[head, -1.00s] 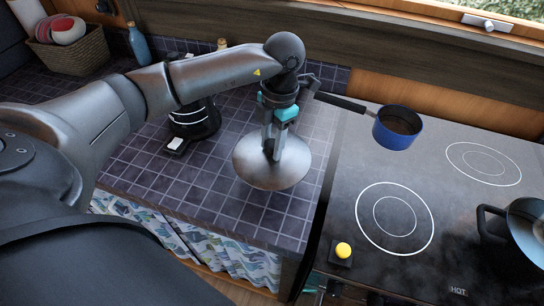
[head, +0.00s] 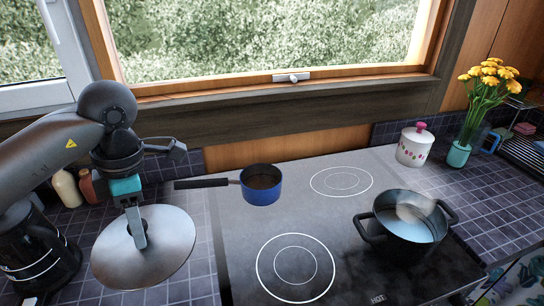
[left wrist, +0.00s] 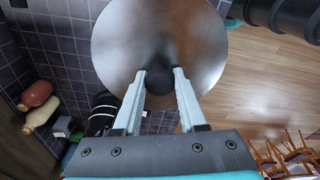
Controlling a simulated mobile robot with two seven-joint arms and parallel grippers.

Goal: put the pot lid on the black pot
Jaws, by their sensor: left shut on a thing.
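The pot lid (head: 165,250) is a round, shiny metal disc with a dark knob. My left gripper (head: 138,238) is shut on its knob and holds it over the tiled counter, left of the stove. In the left wrist view the lid (left wrist: 125,35) fills the top middle, with its black knob between the fingertips of the left gripper (left wrist: 160,82). The black pot (head: 404,228) stands open on the front right of the stove, with steam over it and a handle on each side. It is well to the right of the lid. My right gripper is not in view.
A blue saucepan (head: 261,190) sits at the stove's back left, its black handle pointing left towards my arm. The front left burner (head: 296,268) is empty. A white canister (head: 414,146) and yellow flowers (head: 490,85) stand behind the pot. Bottles (head: 66,188) stand at the left.

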